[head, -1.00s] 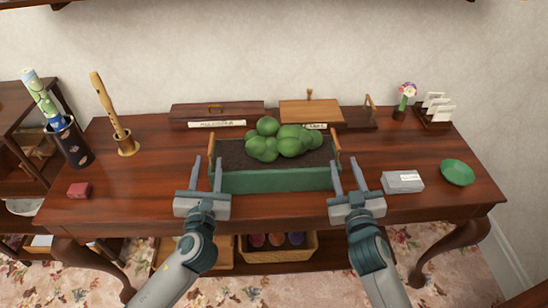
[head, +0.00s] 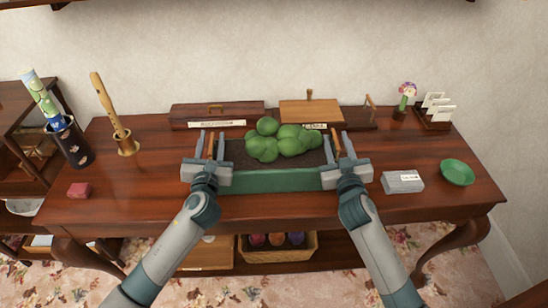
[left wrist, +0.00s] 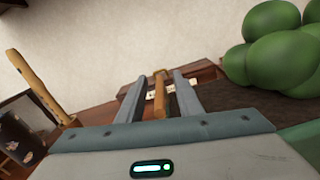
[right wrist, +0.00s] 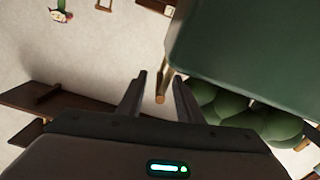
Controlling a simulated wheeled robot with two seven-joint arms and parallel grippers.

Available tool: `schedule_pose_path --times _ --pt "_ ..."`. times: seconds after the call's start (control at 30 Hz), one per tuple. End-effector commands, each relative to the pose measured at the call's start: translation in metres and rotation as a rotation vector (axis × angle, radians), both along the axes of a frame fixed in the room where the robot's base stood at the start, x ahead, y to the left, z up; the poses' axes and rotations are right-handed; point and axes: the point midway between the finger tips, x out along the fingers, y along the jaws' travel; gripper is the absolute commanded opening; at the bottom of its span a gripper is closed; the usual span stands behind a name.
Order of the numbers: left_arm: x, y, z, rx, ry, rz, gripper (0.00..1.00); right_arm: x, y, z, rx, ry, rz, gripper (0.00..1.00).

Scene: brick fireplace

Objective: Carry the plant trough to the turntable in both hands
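The plant trough (head: 275,181) is a green box with dark soil, round green plants and a wooden handle at each end. It stands on the table, centre. My left gripper (head: 210,136) is open, its fingers on either side of the left handle (left wrist: 160,95), with gaps showing in the left wrist view. My right gripper (head: 337,136) is open, its fingers on either side of the right handle (right wrist: 162,86), gaps also showing. I cannot surely identify the turntable; a round green dish (head: 457,172) lies at the table's right.
Behind the trough are a brown box (head: 215,111) and a wooden board with a peg (head: 310,112). A flute on a stand (head: 108,110) and a red block (head: 79,190) are left. A grey box (head: 402,182) sits right of the trough; a card rack (head: 434,118) stands at back right.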

Motion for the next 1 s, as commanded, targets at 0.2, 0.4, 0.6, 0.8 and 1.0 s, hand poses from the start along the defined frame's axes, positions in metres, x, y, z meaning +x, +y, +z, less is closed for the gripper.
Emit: schedule_pose_path --times 0.2,0.4,0.6,0.8,1.0 --pt "-0.0002 0.0000 0.0000 0.000 0.000 0.000 0.09 -0.0003 0.0001 0.0001 0.000 0.000 0.000 0.09" --pt "-0.0003 0.0000 0.0000 0.000 0.000 0.000 0.00 -0.0003 0.0001 0.0001 0.000 0.000 0.000 0.00" --pt "-0.0004 0.0001 -0.0001 0.001 0.000 0.000 0.00 -0.0004 0.0002 0.0000 0.000 0.000 0.000 0.00" --pt "-0.0004 0.0001 -0.0002 0.001 0.000 0.000 0.00 -0.0004 0.0002 0.0000 0.000 0.000 0.000 0.00" --pt "-0.0004 0.0001 -0.0003 0.002 0.000 0.000 0.00 -0.0005 0.0001 -0.0001 0.000 0.000 0.000 0.00"
